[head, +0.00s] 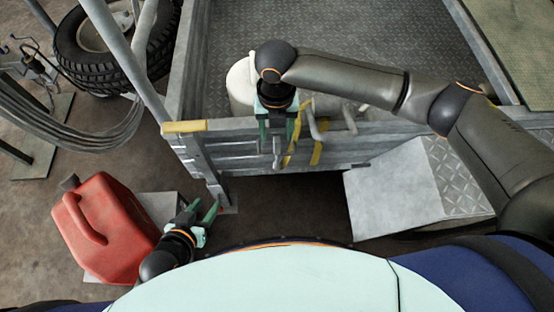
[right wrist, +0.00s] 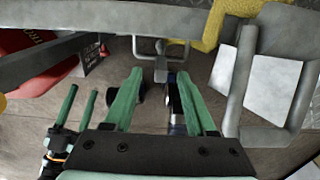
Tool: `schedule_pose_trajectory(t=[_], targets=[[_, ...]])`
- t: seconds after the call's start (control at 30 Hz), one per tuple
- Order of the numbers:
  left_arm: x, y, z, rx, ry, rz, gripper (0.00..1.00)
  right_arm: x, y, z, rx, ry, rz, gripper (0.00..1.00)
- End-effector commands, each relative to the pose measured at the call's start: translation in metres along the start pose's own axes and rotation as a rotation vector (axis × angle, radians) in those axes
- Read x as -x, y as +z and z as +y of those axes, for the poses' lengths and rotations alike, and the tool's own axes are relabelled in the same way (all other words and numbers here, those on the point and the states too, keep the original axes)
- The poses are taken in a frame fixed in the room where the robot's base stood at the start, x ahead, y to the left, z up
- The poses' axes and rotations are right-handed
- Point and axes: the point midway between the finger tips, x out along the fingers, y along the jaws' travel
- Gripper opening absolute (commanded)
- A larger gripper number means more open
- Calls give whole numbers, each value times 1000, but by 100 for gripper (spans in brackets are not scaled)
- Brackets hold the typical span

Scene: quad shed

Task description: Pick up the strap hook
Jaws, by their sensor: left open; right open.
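The strap hook looks like a small grey metal piece with a wire loop (right wrist: 160,66). In the right wrist view it hangs by a yellow strap (right wrist: 232,18), just beyond and between my right fingertips. In the head view the grey hook (head: 277,158) shows below the fingers at the trailer's edge. My right gripper (head: 277,138) is open, pointing down, with its green fingers either side of the hook's line; contact cannot be told. My left gripper (head: 207,212) is open and empty, low beside the red can.
A grey trailer (head: 400,50) with a tread-plate bed and rail fills the back. Bent grey tubes (head: 316,120) stand close right of my right gripper. A red fuel can (head: 103,228) stands left, a tyre (head: 95,65) behind it. A metal box (head: 395,195) sits right.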

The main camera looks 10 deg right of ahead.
Motion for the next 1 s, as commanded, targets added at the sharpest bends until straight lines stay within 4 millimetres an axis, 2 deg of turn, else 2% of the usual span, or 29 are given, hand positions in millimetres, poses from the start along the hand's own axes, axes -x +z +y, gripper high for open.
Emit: schedule_pose_trajectory(t=[0.27, 0.53, 1.0], targets=[[-6, 7, 0, -2, 3, -2, 50, -42, -2, -2, 0, -2, 2, 56], [-3, 10, 1, 0, 3, -8, 50, -45, -1, -1, 1, 0, 0, 55], [-2, 12, 0, 2, 1, -12, 50, -45, -1, -1, 0, 0, 0, 2]])
